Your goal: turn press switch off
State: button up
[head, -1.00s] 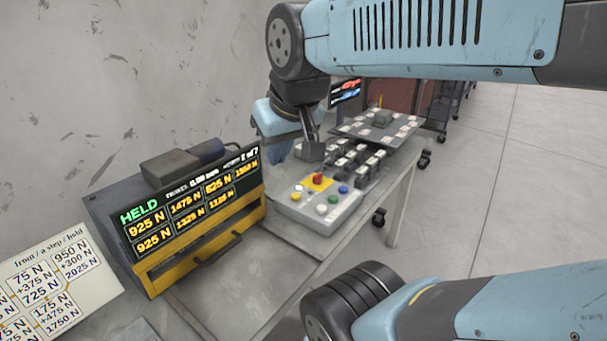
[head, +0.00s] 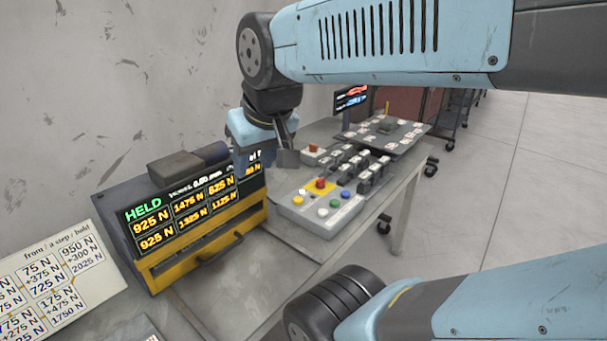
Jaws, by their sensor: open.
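My gripper (head: 265,158) is open and empty, pointing down in front of the display's upper right corner and left of the switches. Several dark switch-like blocks with pale tops (head: 352,165) stand in rows on the bench. I cannot tell which of them is the press switch, or read their positions. A grey button box (head: 318,216) in front of them has a red button (head: 320,184) on a yellow plate, and yellow, white, green and blue buttons. A small red-topped block (head: 314,149) stands behind, right of the gripper.
The yellow-and-black display unit (head: 200,215) reads "HELD" with several force values. A printed force chart (head: 50,280) lies at the left. A tray of pale tags (head: 385,133) and a small screen (head: 351,98) are farther back. The bench front (head: 235,290) is bare.

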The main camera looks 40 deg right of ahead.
aim_at(320, 185)
jog(key=z, duration=0.1)
jog(key=k, duration=0.85)
jog(key=z, duration=0.7)
jog(key=i, duration=1.05)
jog(key=u, duration=0.05)
